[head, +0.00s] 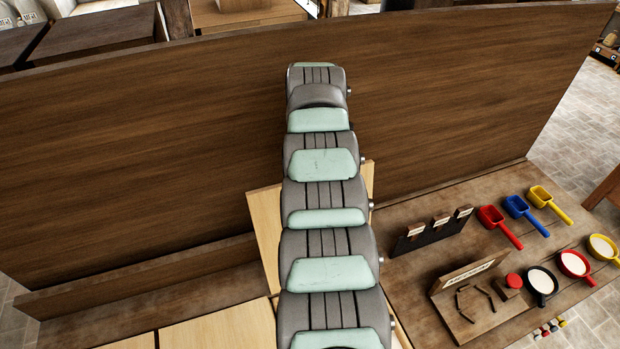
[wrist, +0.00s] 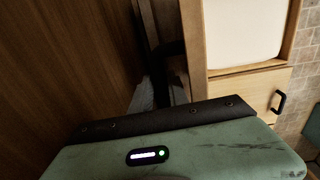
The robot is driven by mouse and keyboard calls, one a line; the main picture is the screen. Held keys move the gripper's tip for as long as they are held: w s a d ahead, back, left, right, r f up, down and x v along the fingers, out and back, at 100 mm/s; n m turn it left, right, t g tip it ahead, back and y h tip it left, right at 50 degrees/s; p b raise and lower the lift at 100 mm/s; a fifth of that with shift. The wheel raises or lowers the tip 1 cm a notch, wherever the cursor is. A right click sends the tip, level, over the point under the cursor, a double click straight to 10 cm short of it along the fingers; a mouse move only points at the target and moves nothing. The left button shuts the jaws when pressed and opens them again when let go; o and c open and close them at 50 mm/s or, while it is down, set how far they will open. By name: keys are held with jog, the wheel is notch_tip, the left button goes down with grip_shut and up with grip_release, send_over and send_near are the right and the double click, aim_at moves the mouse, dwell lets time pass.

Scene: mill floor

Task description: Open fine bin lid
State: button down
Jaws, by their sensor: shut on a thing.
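A pale wooden bin lid (head: 264,222) stands tilted up behind my arm in the head view, its edges showing on both sides of the arm. In the wrist view its edge (wrist: 192,50) is seen nearly side-on beside the open bin (wrist: 250,67), which holds white flour (wrist: 243,28). My gripper (wrist: 163,85) is shut on the lid's black handle (wrist: 168,48); the grip itself is dark and partly hidden. In the head view my arm hides the gripper and handle. I cannot read any label on this bin.
A tall dark wooden panel (head: 150,130) stands close behind the lid. Pale closed lids (head: 225,326) lie at lower left. On the right bench are coloured scoops (head: 516,206), round pans (head: 541,282) and a small sign stand (head: 437,232).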

jog(key=c, duration=1.7)
grip_release()
jog(key=shift+w+a, duration=0.3)
jog(key=shift+a, duration=0.1)
jog(key=o, duration=0.3)
jog(key=shift+w+a+r, duration=0.1)
jog(key=shift+r, duration=0.05)
jog(key=shift+d, duration=0.3)
jog(key=r, duration=0.2)
jog(key=r+p, duration=0.1)
jog(key=r, duration=0.2)
jog(key=r+p, duration=0.1)
jog(key=r, duration=0.1)
jog(key=shift+s+r, duration=0.3)
jog(key=shift+r, duration=0.05)
jog(key=shift+d, duration=0.1)
